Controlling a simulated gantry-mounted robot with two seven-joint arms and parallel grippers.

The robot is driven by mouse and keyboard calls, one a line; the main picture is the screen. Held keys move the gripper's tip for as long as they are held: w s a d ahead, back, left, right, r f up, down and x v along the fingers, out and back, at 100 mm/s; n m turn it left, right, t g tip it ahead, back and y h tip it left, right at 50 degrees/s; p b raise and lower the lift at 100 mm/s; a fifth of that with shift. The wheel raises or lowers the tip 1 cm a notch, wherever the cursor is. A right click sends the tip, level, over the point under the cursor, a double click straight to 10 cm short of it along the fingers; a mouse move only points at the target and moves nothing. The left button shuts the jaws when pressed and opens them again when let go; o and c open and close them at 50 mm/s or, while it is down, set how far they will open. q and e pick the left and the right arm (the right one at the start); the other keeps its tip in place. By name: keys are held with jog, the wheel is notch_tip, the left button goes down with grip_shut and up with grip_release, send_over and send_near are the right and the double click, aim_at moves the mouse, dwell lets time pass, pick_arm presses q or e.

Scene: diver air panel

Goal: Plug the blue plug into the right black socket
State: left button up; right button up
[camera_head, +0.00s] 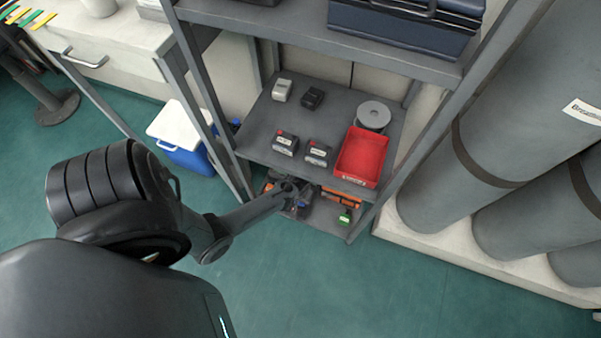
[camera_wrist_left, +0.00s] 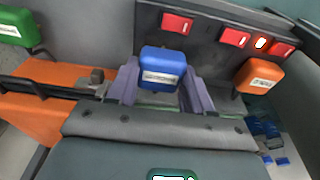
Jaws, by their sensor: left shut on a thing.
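The blue plug (camera_wrist_left: 162,72) is between the two fingers of my left gripper (camera_wrist_left: 163,88) in the left wrist view, and the gripper is shut on it. A light label shows on its face, and its lower end is hidden. Behind it is a dark panel (camera_wrist_left: 210,52) with several red blocks. I cannot make out the right black socket, or whether the plug touches a socket. In the head view, my left gripper (camera_head: 300,192) reaches into the lower shelf and mostly hides the plug. My right gripper is not in view.
An orange plug (camera_wrist_left: 260,76) stands right of the blue one, and a green plug (camera_wrist_left: 18,28) is at far left. An orange body (camera_wrist_left: 45,75) lies left of the fingers. The upper shelf (camera_head: 262,125) holds a red tray (camera_head: 374,151) close above my gripper.

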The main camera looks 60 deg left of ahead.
pick_arm(q)
jog(key=shift+p, duration=0.3)
dwell(0.5)
dwell(0.5)
jog(key=shift+f, duration=0.35)
dwell(0.5)
jog(key=shift+f, duration=0.25)
dwell(0.5)
jog(key=shift+f, duration=0.3)
dwell(0.4)
jog(key=shift+f, duration=0.15)
dwell(0.5)
jog(key=o, duration=1.2)
jog(key=shift+o, duration=0.2)
